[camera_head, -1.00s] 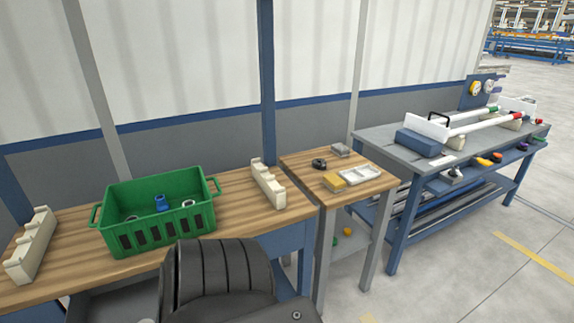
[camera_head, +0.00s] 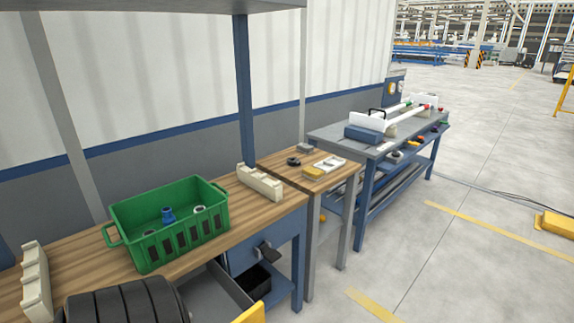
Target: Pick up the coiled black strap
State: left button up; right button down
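The coiled black strap (camera_head: 293,161) lies on the small wooden-topped side table (camera_head: 272,164), near its left back part. It is a small dark ring at this distance. Neither of my grippers shows in the head view. A ribbed black part at the bottom left looks like part of my own arm.
On the side table are a yellow block (camera_head: 313,173), a white tray (camera_head: 331,163) and a grey box (camera_head: 305,148). The wooden bench holds a green crate (camera_head: 190,240) and cream racks (camera_head: 260,182) (camera_head: 36,284). A grey workbench (camera_head: 330,132) stands beyond. Floor is free at right.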

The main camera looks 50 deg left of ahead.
aim_at(292, 160)
jog(key=u, duration=1.2)
